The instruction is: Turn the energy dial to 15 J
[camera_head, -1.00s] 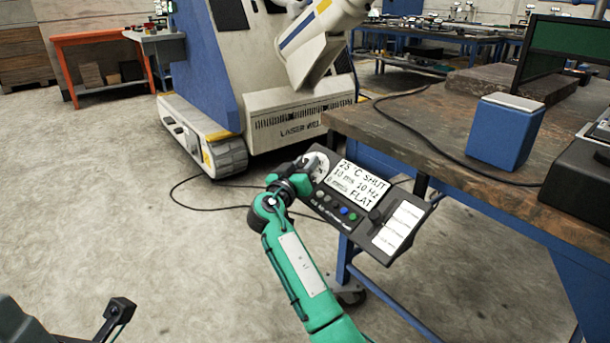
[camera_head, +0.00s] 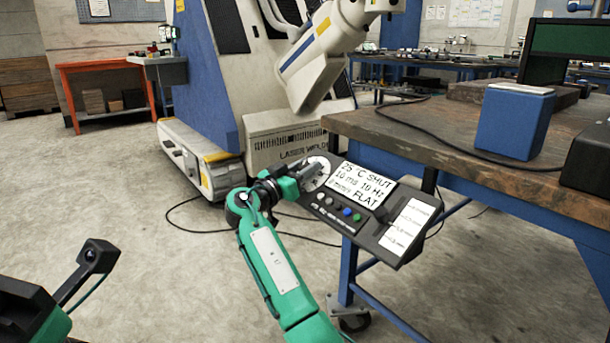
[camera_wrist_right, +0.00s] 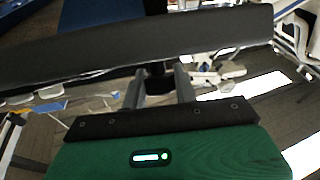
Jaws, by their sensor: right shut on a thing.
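The control panel (camera_head: 372,212) is a tilted dark box at the table's left corner. Its white display (camera_head: 364,184) seems to read 25 °C, SHUT, 10 ms, 10 Hz, 0 mm/s, FLAT; the small print is blurred. The energy dial (camera_head: 322,164) is at the panel's upper left, with a pale round scale partly hidden by my gripper. My right gripper (camera_head: 311,177) is shut on its knob. In the right wrist view the two fingers (camera_wrist_right: 160,88) stand on both sides of the dark knob (camera_wrist_right: 158,80). The left fingers are not shown.
Several coloured buttons (camera_head: 346,211) and a labelled white strip (camera_head: 408,226) are on the panel. The workbench (camera_head: 450,125) with a blue box (camera_head: 515,120) is at right. The laser welder (camera_head: 250,90) stands behind. Part of my left arm shows at lower left. Open floor lies left.

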